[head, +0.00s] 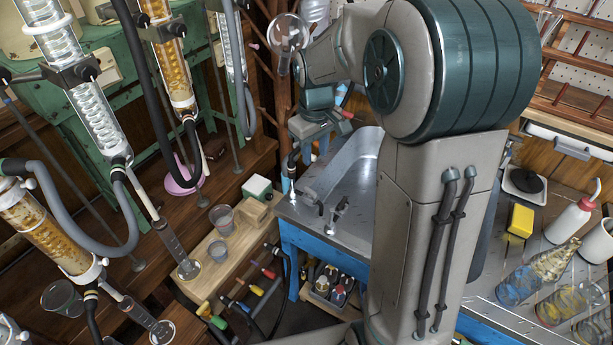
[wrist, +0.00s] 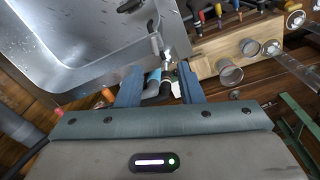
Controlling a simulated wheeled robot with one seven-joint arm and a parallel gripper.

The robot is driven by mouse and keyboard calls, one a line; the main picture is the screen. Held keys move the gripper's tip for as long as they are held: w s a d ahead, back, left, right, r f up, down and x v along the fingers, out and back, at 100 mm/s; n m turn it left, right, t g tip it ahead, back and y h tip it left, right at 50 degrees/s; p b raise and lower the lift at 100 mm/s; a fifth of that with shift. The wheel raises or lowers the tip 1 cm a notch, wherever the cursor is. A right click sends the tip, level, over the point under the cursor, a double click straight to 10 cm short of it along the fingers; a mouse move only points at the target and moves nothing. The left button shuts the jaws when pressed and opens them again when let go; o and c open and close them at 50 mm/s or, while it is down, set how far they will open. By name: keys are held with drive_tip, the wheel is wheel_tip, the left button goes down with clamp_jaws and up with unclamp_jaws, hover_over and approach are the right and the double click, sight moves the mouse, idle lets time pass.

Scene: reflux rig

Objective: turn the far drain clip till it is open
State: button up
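My gripper (wrist: 160,75) shows in the wrist view with its two blue fingers apart, reaching toward the sink's corner. A small fitting with pale blue, grey and black parts (wrist: 166,86) shows between the fingers. I cannot tell whether it is the far drain clip, or whether the fingers touch it. In the head view, my grey hand (head: 311,126) is beyond the near part of my arm, at the sink's far left corner. No drain clip can be told for certain in either view.
The metal sink (head: 345,175) stands on a blue frame, with a small tap (head: 340,209) at its front edge. Glass condensers (head: 90,110) and hoses hang at the left. A wooden block (head: 225,245) holds cups. Bottles (head: 573,218) stand on the right bench.

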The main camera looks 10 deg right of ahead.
sight(311, 190)
drive_tip(key=shift+n+g, duration=0.3)
drive_tip(key=shift+n, duration=0.3)
drive_tip(key=w+f, duration=0.1)
drive_tip(key=f, duration=0.4)
drive_tip(key=w+f, duration=0.2)
drive_tip(key=f, duration=0.4)
drive_tip(key=w+f, duration=0.1)
drive_tip(key=f, duration=0.5)
drive_tip(key=shift+w+d+f, duration=0.1)
drive_tip(key=shift+w+f, duration=0.15)
clamp_jaws()
